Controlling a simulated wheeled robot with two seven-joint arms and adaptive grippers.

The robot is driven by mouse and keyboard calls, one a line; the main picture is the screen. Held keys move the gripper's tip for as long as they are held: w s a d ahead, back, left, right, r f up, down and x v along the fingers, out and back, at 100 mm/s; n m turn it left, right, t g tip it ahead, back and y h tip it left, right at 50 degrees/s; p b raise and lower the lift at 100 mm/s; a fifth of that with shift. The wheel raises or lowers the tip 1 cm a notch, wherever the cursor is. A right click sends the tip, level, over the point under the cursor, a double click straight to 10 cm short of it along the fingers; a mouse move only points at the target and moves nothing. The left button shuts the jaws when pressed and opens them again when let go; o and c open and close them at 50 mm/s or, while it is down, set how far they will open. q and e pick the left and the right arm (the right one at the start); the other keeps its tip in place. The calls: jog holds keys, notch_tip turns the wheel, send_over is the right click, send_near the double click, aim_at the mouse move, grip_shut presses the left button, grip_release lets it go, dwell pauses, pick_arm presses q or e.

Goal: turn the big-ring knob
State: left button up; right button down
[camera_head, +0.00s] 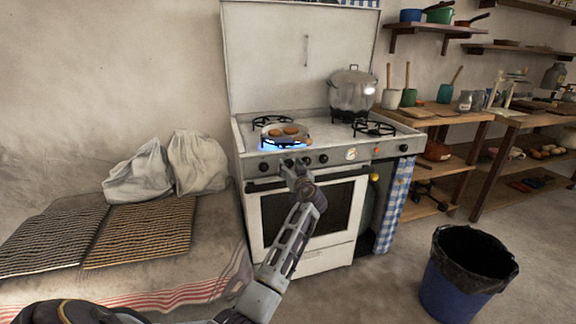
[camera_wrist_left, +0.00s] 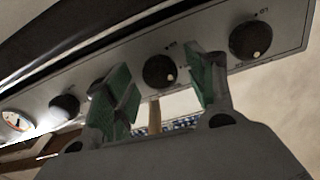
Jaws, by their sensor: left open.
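The stove's front panel carries several dark round knobs. In the left wrist view one knob (camera_wrist_left: 160,72) with a pale dot shows between the two green-padded fingers of my left gripper (camera_wrist_left: 160,86), apart from both pads. Other knobs show to its right (camera_wrist_left: 250,40) and left (camera_wrist_left: 64,107). No visible label tells me which is the big-ring knob. In the head view my left gripper (camera_head: 297,168) is at the front panel, between the left knob (camera_head: 263,166) and another knob (camera_head: 323,159), and hides the knob there. My left gripper is open. My right gripper does not show.
A pan (camera_head: 285,132) with round brown food sits over a blue flame. A large lidded pot (camera_head: 352,94) stands at the back right of the stove. A round dial (camera_head: 352,154) is on the panel. A blue bin (camera_head: 465,280) stands on the floor at right.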

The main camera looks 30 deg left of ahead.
pick_arm(q)
jog(key=shift+w, duration=0.1)
dwell(0.3)
jog(key=c, duration=1)
jog(key=shift+c, duration=0.2)
